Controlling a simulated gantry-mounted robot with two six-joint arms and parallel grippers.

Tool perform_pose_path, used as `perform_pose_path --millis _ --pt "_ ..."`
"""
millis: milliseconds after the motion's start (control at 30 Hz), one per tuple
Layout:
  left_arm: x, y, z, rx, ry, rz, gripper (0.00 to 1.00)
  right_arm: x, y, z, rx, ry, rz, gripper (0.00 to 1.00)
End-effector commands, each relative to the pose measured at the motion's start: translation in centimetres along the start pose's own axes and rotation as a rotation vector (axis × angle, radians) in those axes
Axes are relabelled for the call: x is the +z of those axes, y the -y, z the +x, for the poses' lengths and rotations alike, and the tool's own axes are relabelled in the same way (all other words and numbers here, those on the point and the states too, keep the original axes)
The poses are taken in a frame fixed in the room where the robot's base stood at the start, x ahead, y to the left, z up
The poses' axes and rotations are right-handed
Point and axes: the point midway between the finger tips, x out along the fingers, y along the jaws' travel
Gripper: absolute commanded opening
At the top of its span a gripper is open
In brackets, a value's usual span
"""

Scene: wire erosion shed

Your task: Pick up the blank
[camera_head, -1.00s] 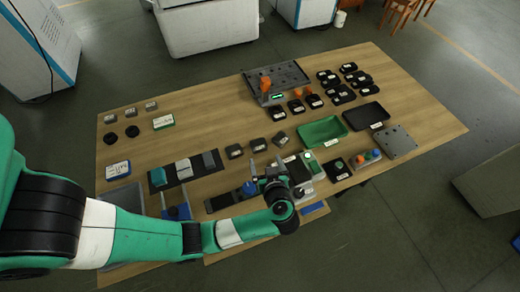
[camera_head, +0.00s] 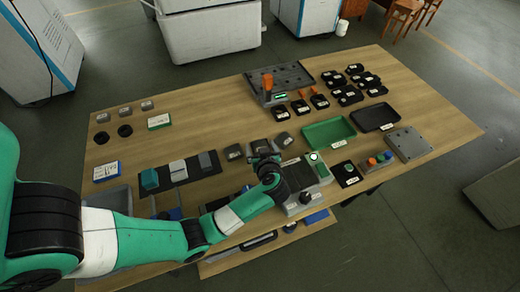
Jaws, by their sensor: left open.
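Three dark grey blocks stand in a row near the table's middle: a left block (camera_head: 233,152), a middle block (camera_head: 260,145) and a right block (camera_head: 282,140). I cannot tell which of them is the blank. My left gripper (camera_head: 263,157) is open, close to the near side of the middle block and partly overlapping it in the picture. Its fingers are small and dark, so the exact gap to the block cannot be told. Nothing shows held in it. My right gripper is not in view.
A black strip (camera_head: 207,172) with several blocks lies to the left. Green (camera_head: 318,135) and black (camera_head: 385,117) trays lie to the right. Bare wood (camera_head: 205,118) lies beyond the blocks.

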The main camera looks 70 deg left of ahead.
Motion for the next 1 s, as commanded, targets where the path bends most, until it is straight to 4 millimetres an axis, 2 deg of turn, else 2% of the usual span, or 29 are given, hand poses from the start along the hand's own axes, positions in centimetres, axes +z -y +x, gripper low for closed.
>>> perform_pose_path --millis 133,633,1000 --pt "-0.1 -0.02 -0.1 0.001 0.0 0.0 0.91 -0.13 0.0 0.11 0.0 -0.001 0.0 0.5" --pt "-0.06 -0.01 -0.11 0.0 0.0 0.0 0.01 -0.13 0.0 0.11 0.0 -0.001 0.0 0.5" --pt "-0.29 -0.04 -0.22 0.001 -0.002 -0.001 0.0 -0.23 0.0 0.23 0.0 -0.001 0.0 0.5"
